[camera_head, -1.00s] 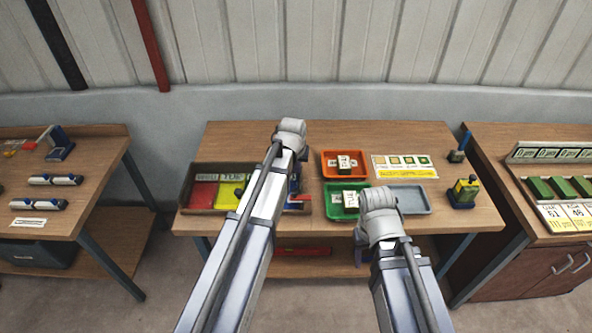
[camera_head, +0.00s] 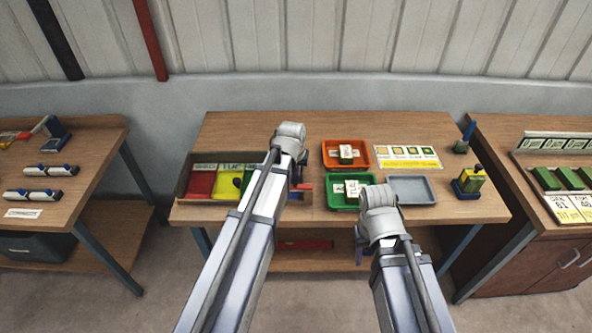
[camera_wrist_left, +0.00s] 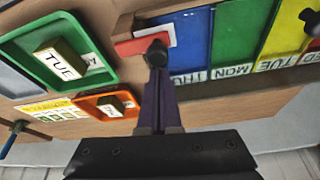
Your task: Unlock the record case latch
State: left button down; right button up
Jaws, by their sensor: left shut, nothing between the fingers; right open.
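The record case (camera_head: 186,190) is an open brown tray at the left of the middle table, holding coloured day-labelled folders. In the left wrist view its blue, green and yellow folders show at the right. A red block (camera_wrist_left: 135,46), apparently the latch, sits at the case's end with a dark round knob (camera_wrist_left: 156,50). My left gripper (camera_wrist_left: 158,80) is shut and empty, its tips overlapping the knob in the picture; I cannot tell whether they touch. In the head view my left arm hides part of the case. My right gripper (camera_head: 361,248) is open, mostly hidden, near the table's front edge.
Right of the case stand an orange tray (camera_head: 328,160) and a green tray (camera_head: 336,204), each with labelled blocks, and a grey tray (camera_head: 425,190). A yellow device (camera_head: 469,182) stands at the table's right. Other tables flank this one.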

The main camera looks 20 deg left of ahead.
aim_at(294, 181)
pick_arm(q)
jog(key=shift+s+n+y, duration=0.3)
jog(key=shift+s+n, duration=0.15)
jog(key=shift+n, duration=0.55)
jog(key=shift+s+d+n+y, duration=0.1)
jog(key=shift+s+n+y, duration=0.2)
jog(key=shift+n, duration=0.4)
jog(key=n, duration=0.1)
jog(key=s+n, duration=0.1)
jog(key=n, duration=0.1)
jog(key=n+g+y, duration=0.1)
jog(key=shift+s+d, duration=0.25)
jog(key=shift+d, duration=0.05)
jog(key=d+n, duration=0.1)
jog(key=n, duration=0.1)
jog(key=s+n+g, duration=0.1)
jog(key=n, duration=0.1)
jog(key=s+d+n+g+y, duration=0.1)
jog(key=n, duration=0.1)
jog(key=shift+d, duration=0.3)
jog(key=shift+w, duration=0.15)
jog(key=shift+w+d, duration=0.1)
jog(key=shift+w, duration=0.6)
